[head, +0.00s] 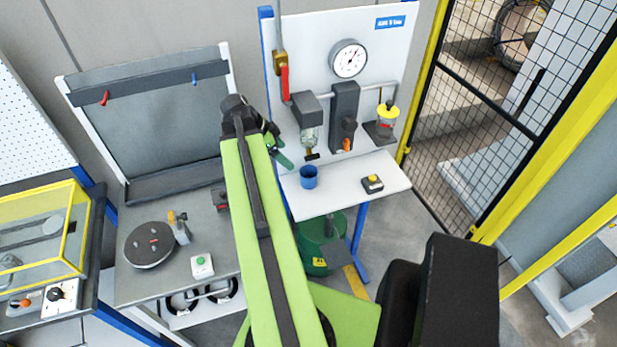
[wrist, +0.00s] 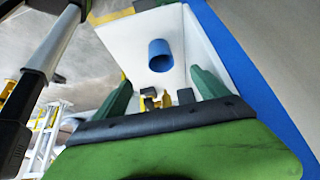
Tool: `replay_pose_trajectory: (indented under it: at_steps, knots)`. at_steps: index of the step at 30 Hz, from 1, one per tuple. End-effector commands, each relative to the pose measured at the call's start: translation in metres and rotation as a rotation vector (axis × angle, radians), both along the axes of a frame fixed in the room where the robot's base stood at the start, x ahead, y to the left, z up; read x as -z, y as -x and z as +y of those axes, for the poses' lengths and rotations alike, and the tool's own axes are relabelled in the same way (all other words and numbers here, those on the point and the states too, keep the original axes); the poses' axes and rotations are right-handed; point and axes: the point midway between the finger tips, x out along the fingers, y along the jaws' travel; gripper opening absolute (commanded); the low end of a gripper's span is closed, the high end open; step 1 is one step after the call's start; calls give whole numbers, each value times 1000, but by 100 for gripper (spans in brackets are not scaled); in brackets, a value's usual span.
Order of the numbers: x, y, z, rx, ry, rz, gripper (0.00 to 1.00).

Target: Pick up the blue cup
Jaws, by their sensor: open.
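The blue cup (head: 308,177) stands on the white shelf (head: 345,192) of the gauge panel in the head view. In the wrist view the blue cup (wrist: 160,55) lies ahead, between and beyond the two green fingers. My gripper (head: 281,150) is to the upper left of the cup in the head view, and the cup is apart from it. In the wrist view my gripper (wrist: 162,92) has its fingers spread with nothing held between them. Part of my gripper is hidden behind my green arm in the head view.
A yellow-and-black button box (head: 372,183) sits right of the cup. Above the shelf are a filter unit (head: 309,118), a dark valve block (head: 345,115) and a yellow-topped unit (head: 385,120). A green bin (head: 322,243) stands below. The shelf between cup and button box is clear.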

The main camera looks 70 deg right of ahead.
Motion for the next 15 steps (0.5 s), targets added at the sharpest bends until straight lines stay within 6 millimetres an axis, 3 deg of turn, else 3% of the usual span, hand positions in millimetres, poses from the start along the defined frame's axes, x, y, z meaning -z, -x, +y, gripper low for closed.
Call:
replay_pose_trajectory:
  at_steps: [15]
  knots:
    - [97, 38, -31, -1, -2, -1, 84]
